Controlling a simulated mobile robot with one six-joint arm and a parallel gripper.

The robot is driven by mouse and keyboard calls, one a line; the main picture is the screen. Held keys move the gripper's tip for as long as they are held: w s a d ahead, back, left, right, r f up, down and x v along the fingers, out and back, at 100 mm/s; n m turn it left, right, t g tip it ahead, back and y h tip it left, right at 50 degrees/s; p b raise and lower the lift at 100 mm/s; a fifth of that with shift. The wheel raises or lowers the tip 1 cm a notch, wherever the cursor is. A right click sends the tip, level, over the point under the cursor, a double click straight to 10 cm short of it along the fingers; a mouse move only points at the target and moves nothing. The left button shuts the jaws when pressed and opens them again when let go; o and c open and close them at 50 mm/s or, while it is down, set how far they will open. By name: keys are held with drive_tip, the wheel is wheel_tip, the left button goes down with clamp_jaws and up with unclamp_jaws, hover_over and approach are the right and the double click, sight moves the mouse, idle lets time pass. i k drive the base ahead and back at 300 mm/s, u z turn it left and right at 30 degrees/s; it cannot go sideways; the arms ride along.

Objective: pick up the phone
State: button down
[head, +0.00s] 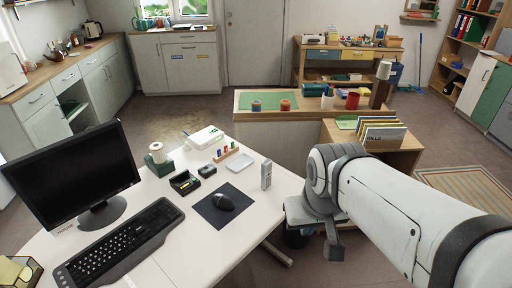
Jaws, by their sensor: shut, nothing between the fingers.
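A small pale grey upright block (266,174) stands at the right edge of the white desk (165,230); it may be the phone, but it is too small to be sure. A flat pale tray (240,163) lies to its left, and a white box-like device (205,137) sits farther back; I cannot tell what that device is. My arm comes in from the lower right. My gripper (334,246) hangs to the right of the desk edge, shut and empty, apart from the desk things. Its fingertips are hard to make out.
A monitor (72,172), keyboard (118,243), and mouse (224,202) on a dark pad (213,217) take up the desk. A file box (383,137) stands on the side cabinet behind my arm.

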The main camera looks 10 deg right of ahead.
sight(267, 165)
drive_tip(key=k, duration=0.4)
drive_tip(key=z, duration=0.45)
drive_tip(key=i, duration=1.6)
drive_tip(key=u, duration=0.35)
